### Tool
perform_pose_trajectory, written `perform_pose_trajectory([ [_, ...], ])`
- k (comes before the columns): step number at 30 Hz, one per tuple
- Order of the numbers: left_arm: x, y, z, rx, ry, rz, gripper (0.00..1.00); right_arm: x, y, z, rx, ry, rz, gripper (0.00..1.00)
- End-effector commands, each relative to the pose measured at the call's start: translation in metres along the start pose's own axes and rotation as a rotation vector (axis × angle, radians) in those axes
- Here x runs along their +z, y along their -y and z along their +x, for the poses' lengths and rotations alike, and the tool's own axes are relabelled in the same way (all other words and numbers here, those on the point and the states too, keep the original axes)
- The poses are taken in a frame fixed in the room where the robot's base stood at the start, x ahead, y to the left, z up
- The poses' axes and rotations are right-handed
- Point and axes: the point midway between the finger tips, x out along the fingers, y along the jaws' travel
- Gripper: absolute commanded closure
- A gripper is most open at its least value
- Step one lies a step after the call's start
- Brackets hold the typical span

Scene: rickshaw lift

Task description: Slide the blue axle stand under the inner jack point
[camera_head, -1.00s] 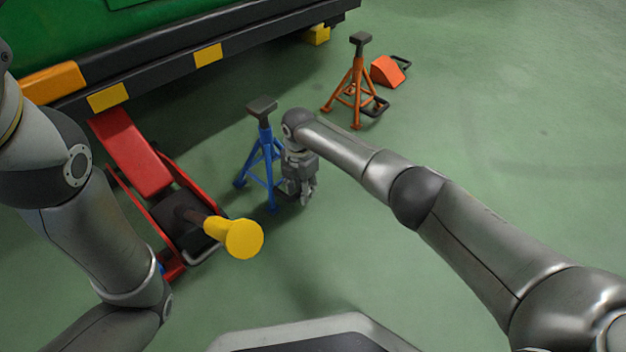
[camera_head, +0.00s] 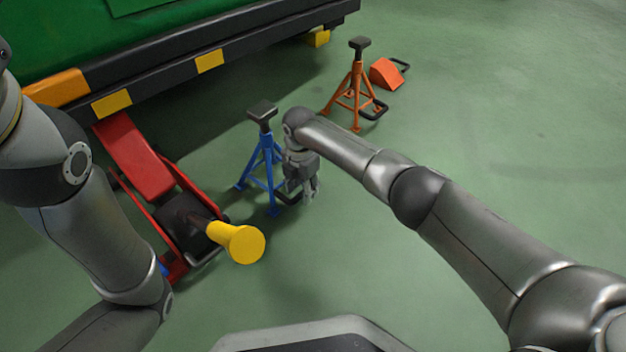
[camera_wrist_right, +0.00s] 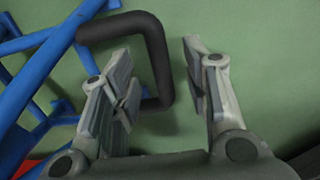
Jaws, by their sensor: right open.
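The blue axle stand (camera_head: 268,150) stands upright on the floor, with a dark saddle on top, out in front of the vehicle's dark beam. My right gripper (camera_head: 309,196) is low, just right of the stand. In the right wrist view my right gripper (camera_wrist_right: 163,85) is open, and the outer bar of the stand's black handle (camera_wrist_right: 160,60) shows between its fingers. The left finger covers part of the handle; contact is unclear. Yellow patches mark the beam, one at left (camera_head: 112,103) and one further right (camera_head: 210,60); which is the inner jack point is unclear. My left gripper is out of view.
A red floor jack (camera_head: 140,165) with a yellow-ended handle (camera_head: 240,243) stands left of the blue stand, its front reaching the beam. An orange stand (camera_head: 355,90) and an orange wedge (camera_head: 386,73) are at back right. Floor between the blue stand and the beam looks clear.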

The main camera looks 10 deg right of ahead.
Motion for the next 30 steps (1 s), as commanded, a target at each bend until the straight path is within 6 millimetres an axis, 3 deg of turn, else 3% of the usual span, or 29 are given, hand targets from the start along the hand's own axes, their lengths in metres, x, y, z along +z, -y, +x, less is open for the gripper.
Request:
perform_pose_trajectory([
  [30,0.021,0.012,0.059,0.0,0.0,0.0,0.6,-0.001,0.0,-0.065,-0.001,0.0,-0.001,0.57],
])
